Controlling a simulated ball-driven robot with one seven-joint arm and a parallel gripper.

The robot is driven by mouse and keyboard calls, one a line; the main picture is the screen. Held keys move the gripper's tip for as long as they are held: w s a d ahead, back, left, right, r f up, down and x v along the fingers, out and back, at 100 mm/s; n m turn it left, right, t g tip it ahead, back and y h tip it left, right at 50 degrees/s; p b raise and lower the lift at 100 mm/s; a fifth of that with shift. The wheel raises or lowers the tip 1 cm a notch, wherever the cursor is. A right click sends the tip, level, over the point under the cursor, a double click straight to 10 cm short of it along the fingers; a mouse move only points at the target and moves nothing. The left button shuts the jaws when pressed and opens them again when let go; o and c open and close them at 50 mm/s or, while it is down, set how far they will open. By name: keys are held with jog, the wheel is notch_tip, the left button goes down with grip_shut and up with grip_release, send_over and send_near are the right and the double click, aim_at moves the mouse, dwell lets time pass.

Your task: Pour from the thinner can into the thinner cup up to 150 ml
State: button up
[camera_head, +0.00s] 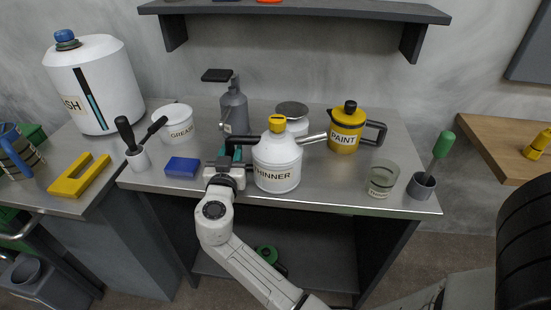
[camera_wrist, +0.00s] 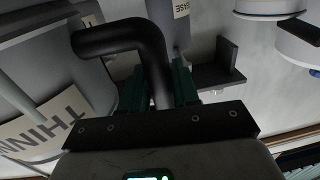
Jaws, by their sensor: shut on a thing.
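The thinner can (camera_head: 277,155) is white with a yellow cap, a spout toward the right and a black handle on the left. It is upright at the bench's front; I cannot tell whether its base touches the top. My gripper (camera_head: 231,158) is left of the can, shut on its black handle. In the wrist view, the handle (camera_wrist: 150,42) passes between the green fingers of my gripper (camera_wrist: 160,85), with the can's label (camera_wrist: 45,130) at the left. The thinner cup (camera_head: 382,178) is clear and labelled, standing near the front edge, right of the can and apart from it.
The yellow paint pot (camera_head: 346,127) stands behind, between can and cup. A grey holder with a green-handled tool (camera_head: 424,184) is close right of the cup. A grey bottle (camera_head: 234,107) and a round lidded tin (camera_head: 292,112) are behind the can. A blue block (camera_head: 182,167) lies left.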

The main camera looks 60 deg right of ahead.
grip_shut()
jog(key=shift+a+r, duration=0.1)
jog(key=shift+r, duration=0.05)
jog(key=shift+r+p, duration=1.5)
jog(key=shift+r, duration=1.45)
